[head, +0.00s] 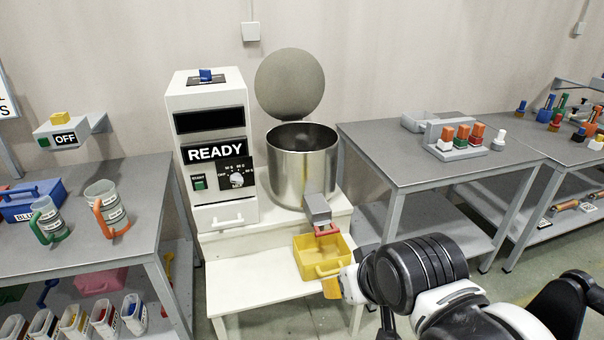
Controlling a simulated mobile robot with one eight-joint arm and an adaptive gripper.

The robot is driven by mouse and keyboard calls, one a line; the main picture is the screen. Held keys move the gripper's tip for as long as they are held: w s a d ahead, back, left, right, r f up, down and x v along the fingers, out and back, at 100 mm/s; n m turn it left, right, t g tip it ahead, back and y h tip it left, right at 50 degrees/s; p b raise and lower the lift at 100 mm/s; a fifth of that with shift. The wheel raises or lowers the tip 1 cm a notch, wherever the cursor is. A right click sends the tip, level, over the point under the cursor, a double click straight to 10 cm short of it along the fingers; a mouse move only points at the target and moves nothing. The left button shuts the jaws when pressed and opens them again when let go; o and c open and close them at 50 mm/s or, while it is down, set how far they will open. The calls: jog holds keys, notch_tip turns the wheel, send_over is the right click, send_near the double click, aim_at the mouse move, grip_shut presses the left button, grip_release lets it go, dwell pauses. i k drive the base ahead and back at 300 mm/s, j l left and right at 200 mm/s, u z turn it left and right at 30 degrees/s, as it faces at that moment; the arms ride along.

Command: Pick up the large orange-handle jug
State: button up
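The large jug with the orange handle (107,205) stands upright on the grey table at the left. It is a clear grey jug with white labels, and its handle points to the lower left. A smaller jug with a green handle (47,218) stands just left of it. My arm comes in from the lower right. The part I take for my gripper (342,286) is at the arm's end, in front of the yellow bin and well right of the jug. My own arm partly hides it, so its opening does not show. The jug stands apart from it.
A blue box (30,203) sits behind the jugs on the left table (140,190). A white machine reading READY (215,152), a steel pot (302,175) with a raised lid and a yellow bin (320,257) stand between my arm and that table. The table's front right is clear.

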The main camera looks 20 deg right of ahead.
aim_at(103, 198)
jog(key=i+j+u, duration=0.15)
jog(key=i+j, duration=0.65)
jog(key=i, duration=0.15)
